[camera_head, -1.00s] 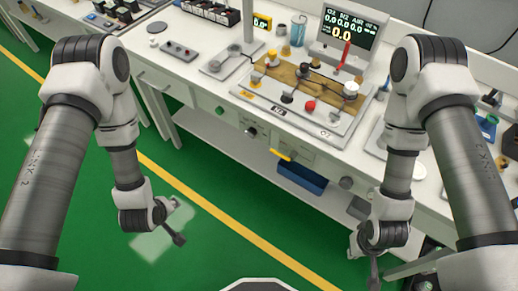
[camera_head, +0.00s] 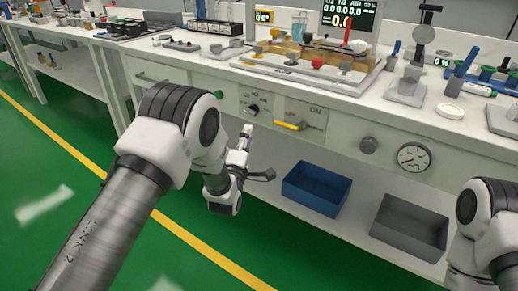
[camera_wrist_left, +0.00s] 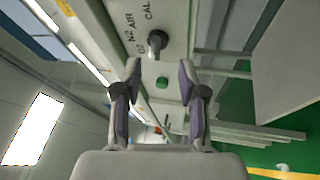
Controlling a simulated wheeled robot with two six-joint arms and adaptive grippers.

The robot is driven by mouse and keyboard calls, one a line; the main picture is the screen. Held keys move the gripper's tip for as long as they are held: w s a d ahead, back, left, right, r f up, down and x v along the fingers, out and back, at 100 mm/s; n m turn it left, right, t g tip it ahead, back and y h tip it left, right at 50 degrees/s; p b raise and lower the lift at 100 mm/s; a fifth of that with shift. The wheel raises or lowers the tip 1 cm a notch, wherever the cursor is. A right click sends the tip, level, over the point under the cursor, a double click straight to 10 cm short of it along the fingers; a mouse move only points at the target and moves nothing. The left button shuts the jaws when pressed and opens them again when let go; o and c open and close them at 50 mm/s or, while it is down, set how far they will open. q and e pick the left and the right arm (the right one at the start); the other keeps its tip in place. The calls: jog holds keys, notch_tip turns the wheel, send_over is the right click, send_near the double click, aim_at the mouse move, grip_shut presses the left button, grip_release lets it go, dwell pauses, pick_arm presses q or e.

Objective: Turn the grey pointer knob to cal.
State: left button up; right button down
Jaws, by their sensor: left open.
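The grey pointer knob (camera_head: 253,110) sits on a light dial plate on the bench's front panel. In the left wrist view the knob (camera_wrist_left: 157,42) stands out from the panel, with the printed words N2, AIR and CAL beside it. I cannot tell exactly which mark its pointer faces. My left gripper (camera_head: 259,153) is open and empty, below and in front of the knob, apart from it. In the left wrist view the open fingertips (camera_wrist_left: 160,67) frame the space just below the knob. My right gripper is out of view.
A green button (camera_head: 218,93) is left of the knob, and a yellow lever (camera_head: 290,126) is right of it. A round grey knob (camera_head: 368,146) and a gauge (camera_head: 413,157) are farther right. Blue (camera_head: 316,190) and grey (camera_head: 409,227) bins stand on the shelf below.

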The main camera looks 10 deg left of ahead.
aim_at(252, 111)
pick_arm(q)
jog(key=x, duration=0.5)
jog(key=b+x, duration=0.1)
jog(key=x, duration=0.1)
jog(key=shift+w+r, duration=0.25)
jog(key=shift+r, duration=0.1)
grip_shut()
